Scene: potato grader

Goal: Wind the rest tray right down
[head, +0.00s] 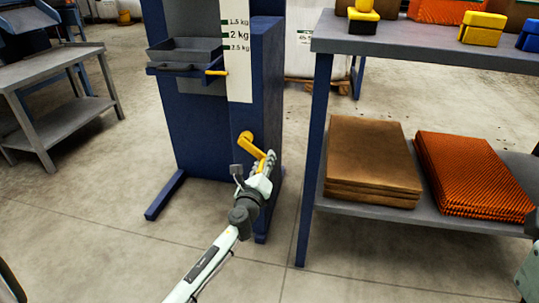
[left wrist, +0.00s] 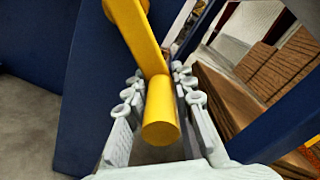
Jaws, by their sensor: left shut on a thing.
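The grey rest tray (head: 185,57) sits on the front of a blue column (head: 202,120) in the head view. A yellow pointer (head: 216,73) beside it lies against the white scale (head: 237,60), below the 2.5 kg mark. A yellow crank (head: 250,146) is on the column's lower front, its arm slanting down to the right. My left gripper (head: 267,168) is shut on the crank's handle. In the left wrist view the yellow handle (left wrist: 161,125) lies between the fingers of my left gripper (left wrist: 158,90). My right gripper is not in view.
The column's foot (head: 166,195) reaches forward on the floor. A grey bench (head: 50,75) stands at left. The floor between is clear.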

